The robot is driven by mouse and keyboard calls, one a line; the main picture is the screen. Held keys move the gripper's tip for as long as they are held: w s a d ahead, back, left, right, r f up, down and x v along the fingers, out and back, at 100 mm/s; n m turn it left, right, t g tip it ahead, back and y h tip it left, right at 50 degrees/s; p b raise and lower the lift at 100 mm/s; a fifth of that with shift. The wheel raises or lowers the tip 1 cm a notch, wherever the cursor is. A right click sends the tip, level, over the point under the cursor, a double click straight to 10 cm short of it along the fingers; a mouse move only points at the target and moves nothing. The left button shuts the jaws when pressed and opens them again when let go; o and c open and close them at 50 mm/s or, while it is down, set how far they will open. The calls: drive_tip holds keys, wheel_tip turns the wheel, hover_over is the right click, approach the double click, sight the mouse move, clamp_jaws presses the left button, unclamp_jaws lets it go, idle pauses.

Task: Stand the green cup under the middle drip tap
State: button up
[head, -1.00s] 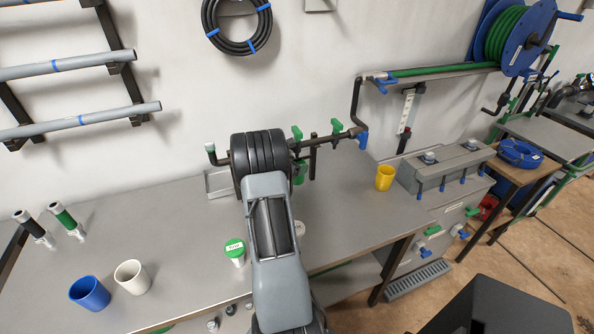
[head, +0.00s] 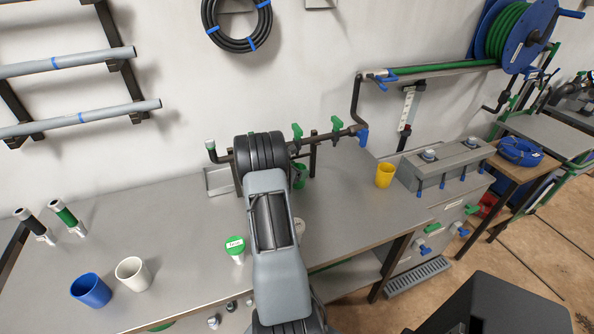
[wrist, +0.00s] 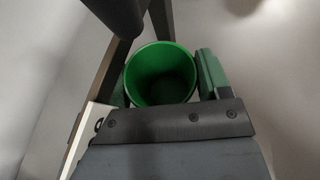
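The green cup (wrist: 160,62) is seen from above in the wrist view, with its open mouth towards the camera and nothing visible inside. My gripper (wrist: 163,80) has a finger on each side of it, and both appear to touch its wall. In the head view, the green cup (head: 299,176) shows partly behind my arm, below the tap pipe, and my fingers are hidden. I cannot tell whether the cup touches the bench.
A yellow cup (head: 385,175) stands right of the taps, beside a grey valve box (head: 445,165). The bench right of my arm is mostly clear.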

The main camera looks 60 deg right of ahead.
drive_tip(key=o, duration=0.4)
drive_tip(key=shift+c, duration=0.2)
drive_tip(key=shift+r, duration=0.2)
drive_tip(key=w+a+r+m+t+y, duration=0.15)
drive_tip(key=a+r+m, duration=0.35)
drive_tip(key=a, duration=0.9)
drive_tip(key=a+r+m+t+y, duration=0.1)
drive_tip(key=a+r+m+y, duration=0.35)
drive_tip(key=a, duration=0.95)
drive_tip(key=s+a+r+m+t+y, duration=0.2)
drive_tip(key=s+a+y, duration=0.1)
drive_tip(key=a, duration=0.8)
drive_tip(key=s+a+r+m+t+y, duration=0.2)
drive_tip(key=s+a+r+m+y, duration=0.1)
drive_tip(key=a, duration=0.8)
drive_tip(key=shift+s+a+m+y+b, duration=0.15)
drive_tip(key=shift+s+m+y+b, duration=0.2)
drive_tip(key=shift+s+y, duration=0.25)
